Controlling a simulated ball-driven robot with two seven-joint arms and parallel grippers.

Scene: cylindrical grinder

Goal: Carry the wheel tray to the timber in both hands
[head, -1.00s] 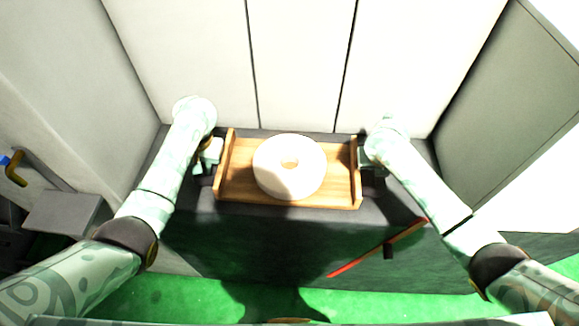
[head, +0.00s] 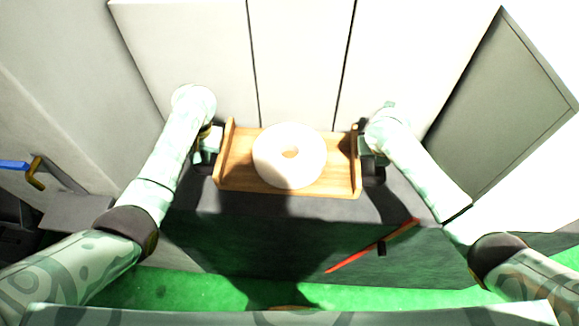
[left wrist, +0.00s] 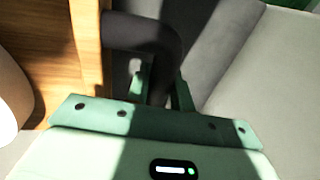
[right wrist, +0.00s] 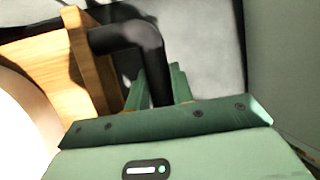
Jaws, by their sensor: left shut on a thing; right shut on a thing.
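The wooden wheel tray (head: 235,178) has a raised wall at each end and carries a white grinding wheel (head: 270,165) with a centre hole. It is in the middle of the head view, over or on the dark ledge; the gap beneath is hard to judge. My left gripper (head: 208,155) is at the tray's left end, shut on a black handle (left wrist: 150,45) on its end wall. My right gripper (head: 368,160) is at the right end, shut on the other black handle (right wrist: 130,38). The fingertips are partly hidden behind the handles. I see no timber that I can identify.
A dark cabinet-like block (head: 260,235) lies below the tray, with a red bar (head: 370,246) across its front. Pale wall panels (head: 300,60) stand close behind. A blue and yellow handle (head: 36,172) juts out at the left. Green floor (head: 190,287) shows in front.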

